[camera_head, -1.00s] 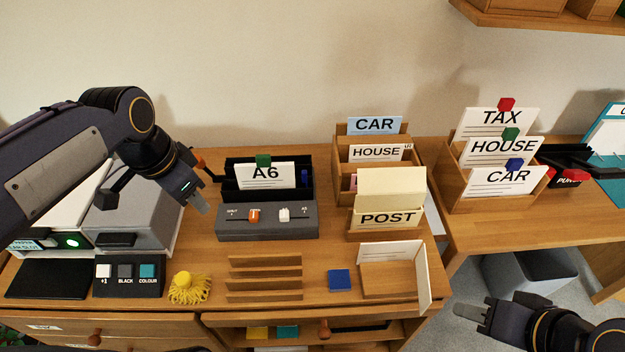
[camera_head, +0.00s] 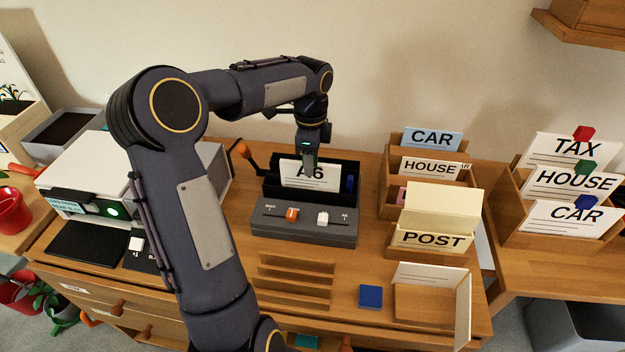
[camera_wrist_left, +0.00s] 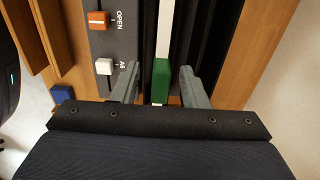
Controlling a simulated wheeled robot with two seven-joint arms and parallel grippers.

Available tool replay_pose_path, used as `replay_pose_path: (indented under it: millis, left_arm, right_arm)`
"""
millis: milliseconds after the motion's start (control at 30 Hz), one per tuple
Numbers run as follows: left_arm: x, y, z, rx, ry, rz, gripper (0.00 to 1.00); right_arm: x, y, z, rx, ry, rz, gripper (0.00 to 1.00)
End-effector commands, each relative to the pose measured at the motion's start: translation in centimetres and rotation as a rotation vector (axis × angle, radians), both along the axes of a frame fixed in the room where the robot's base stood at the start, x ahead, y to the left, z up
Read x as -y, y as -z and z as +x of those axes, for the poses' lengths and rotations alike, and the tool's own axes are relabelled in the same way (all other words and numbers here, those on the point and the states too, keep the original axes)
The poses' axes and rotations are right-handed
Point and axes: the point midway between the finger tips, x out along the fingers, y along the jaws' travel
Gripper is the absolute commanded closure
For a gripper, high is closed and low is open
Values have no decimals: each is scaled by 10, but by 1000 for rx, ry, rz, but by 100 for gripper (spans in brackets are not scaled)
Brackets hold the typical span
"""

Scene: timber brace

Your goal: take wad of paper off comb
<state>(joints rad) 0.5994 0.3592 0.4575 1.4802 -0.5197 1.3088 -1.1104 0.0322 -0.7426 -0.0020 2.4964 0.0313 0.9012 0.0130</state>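The wad of paper (camera_head: 298,177), white and marked A6, stands upright in the black comb device (camera_head: 345,168) at the back middle of the desk. A green block (camera_wrist_left: 161,80) sits on its top edge in the left wrist view. My left gripper (camera_head: 310,158) points down over the wad's top edge. In the left wrist view my left gripper (camera_wrist_left: 158,84) is open, with one finger on each side of the green block and visible gaps. In the head view the gripper mostly hides the block. My right gripper is out of view.
The grey panel (camera_head: 304,234) in front of the comb has an orange slider (camera_head: 292,214) and a white slider (camera_head: 322,218). An orange-tipped lever (camera_head: 243,150) stands to its left. The POST holder (camera_head: 430,240) is to the right. A wooden rack (camera_head: 296,282) lies in front.

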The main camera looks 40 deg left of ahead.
Motion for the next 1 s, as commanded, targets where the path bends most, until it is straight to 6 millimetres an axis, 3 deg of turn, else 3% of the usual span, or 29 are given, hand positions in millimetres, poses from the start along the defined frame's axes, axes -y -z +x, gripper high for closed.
replay_pose_path:
  millis: [200,500,800,1000]
  left_arm:
    - [-2,31,-1,-2,-2,0,60]
    - [-1,35,-1,0,-2,1,61]
    - [-1,34,-1,0,-2,1,100]
    - [-1,34,0,0,-2,1,100]
  right_arm:
    - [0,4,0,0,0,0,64]
    - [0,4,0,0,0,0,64]
    - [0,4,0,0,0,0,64]
    - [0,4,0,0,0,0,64]
